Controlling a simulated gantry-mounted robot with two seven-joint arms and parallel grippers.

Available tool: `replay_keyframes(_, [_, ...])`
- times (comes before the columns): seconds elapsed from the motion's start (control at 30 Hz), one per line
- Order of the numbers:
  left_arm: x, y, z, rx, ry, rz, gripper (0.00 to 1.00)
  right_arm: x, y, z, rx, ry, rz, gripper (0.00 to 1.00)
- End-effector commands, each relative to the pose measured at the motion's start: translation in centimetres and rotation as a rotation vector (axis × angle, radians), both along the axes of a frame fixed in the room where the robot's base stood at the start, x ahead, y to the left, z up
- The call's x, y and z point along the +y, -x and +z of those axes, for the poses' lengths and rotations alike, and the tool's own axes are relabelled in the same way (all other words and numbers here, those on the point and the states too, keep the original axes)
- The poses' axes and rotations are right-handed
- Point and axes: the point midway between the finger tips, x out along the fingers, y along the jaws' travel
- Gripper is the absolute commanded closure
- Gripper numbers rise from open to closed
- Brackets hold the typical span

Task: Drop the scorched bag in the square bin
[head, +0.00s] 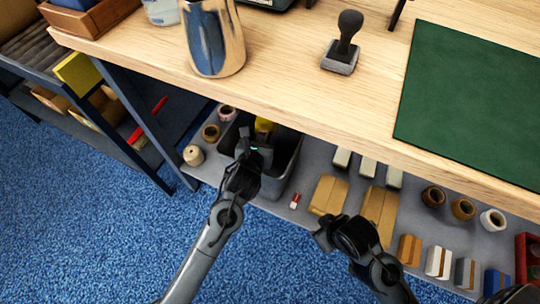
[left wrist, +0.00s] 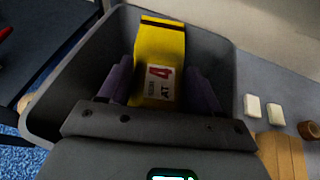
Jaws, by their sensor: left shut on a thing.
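The yellow bag (left wrist: 165,50) has a dark band across its far end and a white label with a red 4. In the left wrist view it sits between the two fingers of my left gripper (left wrist: 160,90). My left gripper also shows in the head view (head: 254,148), with a bit of the yellow bag (head: 264,124) beyond it. The dark grey square bin (left wrist: 80,85) surrounds the bag in the left wrist view; it stands under the table edge in the head view (head: 283,172). My right gripper (head: 325,236) hangs apart, its jaws unclear.
The wooden table (head: 300,95) overhangs the bin and carries a metal jug (head: 213,40), a stamp (head: 343,45) and a green mat (head: 475,105). The lower shelf (head: 280,208) holds spools, cardboard pieces (head: 328,195) and small boxes right of the bin.

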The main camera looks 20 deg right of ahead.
Motion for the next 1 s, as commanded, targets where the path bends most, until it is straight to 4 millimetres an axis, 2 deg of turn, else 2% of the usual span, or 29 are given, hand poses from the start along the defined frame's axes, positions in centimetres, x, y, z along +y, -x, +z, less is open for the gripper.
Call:
replay_keyframes(0.3, [0.0,0.0,0.0,-0.001,0.001,0.000,0.68,-0.3,0.0,-0.1,-0.001,0.010,0.006,0.57])
replay_keyframes(0.33, [0.0,0.0,0.0,-0.001,0.001,0.000,0.32,-0.3,0.0,-0.1,-0.001,0.011,0.007,0.57])
replay_keyframes(0.5, [0.0,0.0,-0.1,-0.001,0.001,0.000,0.07,-0.3,0.0,-0.1,-0.001,0.010,0.006,0.57])
replay_keyframes(0.83, [0.2,0.1,0.0,-0.001,-0.001,0.001,0.07,-0.2,0.0,0.1,-0.001,0.006,0.003,0.57])
replay_keyframes(1.0, [1.0,1.1,0.8,-0.002,-0.003,0.000,0.07,-0.1,-0.1,1.0,-0.002,0.003,0.000,0.57])
